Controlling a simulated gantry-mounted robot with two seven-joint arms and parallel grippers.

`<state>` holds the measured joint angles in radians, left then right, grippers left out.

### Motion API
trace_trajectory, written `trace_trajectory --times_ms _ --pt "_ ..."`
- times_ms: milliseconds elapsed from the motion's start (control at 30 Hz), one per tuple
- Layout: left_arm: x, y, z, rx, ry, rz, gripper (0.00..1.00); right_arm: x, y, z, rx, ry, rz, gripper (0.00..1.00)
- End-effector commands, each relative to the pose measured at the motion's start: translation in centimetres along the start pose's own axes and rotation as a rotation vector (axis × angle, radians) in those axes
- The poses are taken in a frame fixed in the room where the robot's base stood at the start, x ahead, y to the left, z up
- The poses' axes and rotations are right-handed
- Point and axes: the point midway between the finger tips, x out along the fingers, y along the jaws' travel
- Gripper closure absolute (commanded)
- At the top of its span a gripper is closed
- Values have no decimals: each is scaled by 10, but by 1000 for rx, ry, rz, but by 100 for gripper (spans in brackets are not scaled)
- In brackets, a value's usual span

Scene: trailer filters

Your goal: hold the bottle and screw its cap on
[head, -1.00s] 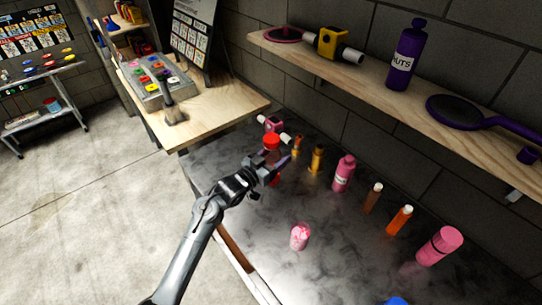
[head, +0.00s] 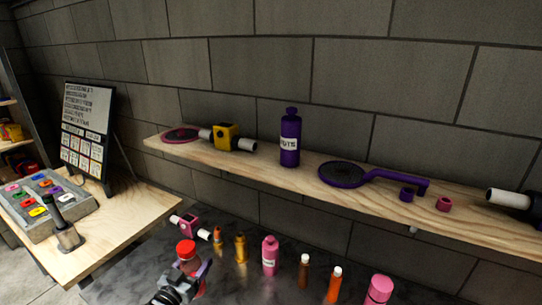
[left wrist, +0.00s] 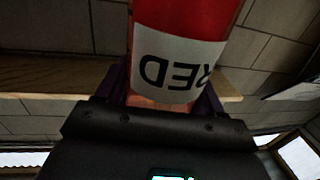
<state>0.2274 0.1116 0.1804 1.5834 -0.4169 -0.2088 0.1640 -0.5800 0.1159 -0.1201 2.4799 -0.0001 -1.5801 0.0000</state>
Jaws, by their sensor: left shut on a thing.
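My left gripper (head: 197,271) is at the lower left of the head view, shut on a red bottle (head: 187,252). The bottle's rounded red top shows above the fingers, and its middle is hidden behind the gripper. In the left wrist view the red bottle (left wrist: 185,20) fills the top centre between the purple fingers (left wrist: 162,103). Its white label reads "RED" upside down. I cannot tell whether a separate cap sits on it. My right gripper is not in view.
Pink (head: 270,256), amber (head: 240,249), brown (head: 304,271) and orange (head: 334,285) bottles stand right of the gripper on the dark counter. A wooden shelf (head: 290,180) above holds a purple bottle (head: 290,140), a purple pan-like piece (head: 343,174) and a small pink cylinder (head: 444,203).

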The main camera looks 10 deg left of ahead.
Motion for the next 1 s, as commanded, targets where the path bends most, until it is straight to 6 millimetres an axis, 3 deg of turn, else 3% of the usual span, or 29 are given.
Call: trace_trajectory --times_ms 167,400,733,800,1000 --pt "-29 30 13 -1 -3 -28 88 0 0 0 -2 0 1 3" --pt "-98 82 19 -6 -3 -104 88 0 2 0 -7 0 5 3" --pt "-174 116 6 -5 -3 -206 88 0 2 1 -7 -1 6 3" --pt "-173 114 -12 -1 0 -210 88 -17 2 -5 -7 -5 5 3" --pt "-173 114 -37 2 0 -208 88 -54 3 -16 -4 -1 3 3"
